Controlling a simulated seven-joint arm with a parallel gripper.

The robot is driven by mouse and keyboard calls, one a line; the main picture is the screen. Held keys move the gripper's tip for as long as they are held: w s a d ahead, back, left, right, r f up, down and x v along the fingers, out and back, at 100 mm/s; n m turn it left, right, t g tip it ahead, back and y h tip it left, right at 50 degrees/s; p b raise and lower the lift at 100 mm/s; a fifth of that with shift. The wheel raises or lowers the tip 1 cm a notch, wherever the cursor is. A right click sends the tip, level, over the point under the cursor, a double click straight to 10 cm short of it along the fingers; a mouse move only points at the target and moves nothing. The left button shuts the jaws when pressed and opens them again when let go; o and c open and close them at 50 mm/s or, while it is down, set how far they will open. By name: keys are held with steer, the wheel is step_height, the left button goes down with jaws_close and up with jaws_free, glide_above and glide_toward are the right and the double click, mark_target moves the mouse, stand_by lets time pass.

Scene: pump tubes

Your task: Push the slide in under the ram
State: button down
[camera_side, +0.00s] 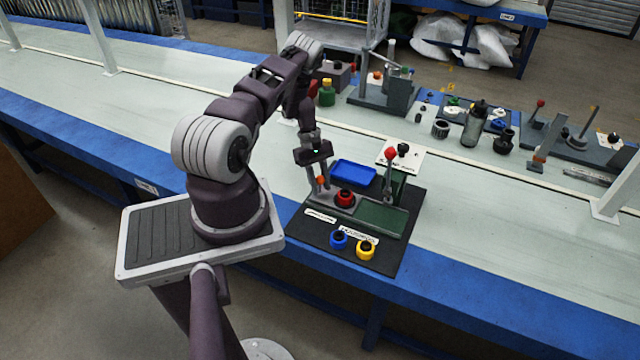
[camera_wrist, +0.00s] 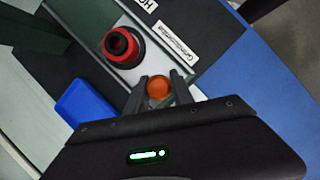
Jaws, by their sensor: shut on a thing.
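The grey slide (camera_side: 330,197) lies at the left end of the green track (camera_side: 382,218) on the black mat. It also shows in the wrist view (camera_wrist: 135,72). A red ring with a black centre (camera_side: 345,198) sits on the slide, and in the wrist view it is ahead of my fingers (camera_wrist: 120,46). My gripper (camera_side: 320,181) is shut on the slide's orange knob (camera_wrist: 158,88), with one finger on each side. The ram's press stand (camera_side: 399,185), with a red-ball lever (camera_side: 390,154), stands behind the track, right of the slide.
A blue tray (camera_side: 353,173) lies behind the slide. A blue ring (camera_side: 338,240) and a yellow ring (camera_side: 365,250) sit on the mat in front of the track. The green track right of the red ring looks clear. Other tools stand farther back.

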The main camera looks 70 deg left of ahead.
stand_by(0.3)
steer(key=w+d, duration=0.9)
steer(key=shift+w+d, duration=0.25)
steer(key=shift+w, duration=0.1)
steer(key=shift+d, duration=0.1)
steer(key=c, duration=1.2)
jaws_free()
steer(key=shift+w, duration=0.1)
steer(key=shift+c, duration=0.2)
steer(key=shift+o, duration=0.6)
steer(key=shift+r, duration=0.15)
steer(key=v, duration=0.7)
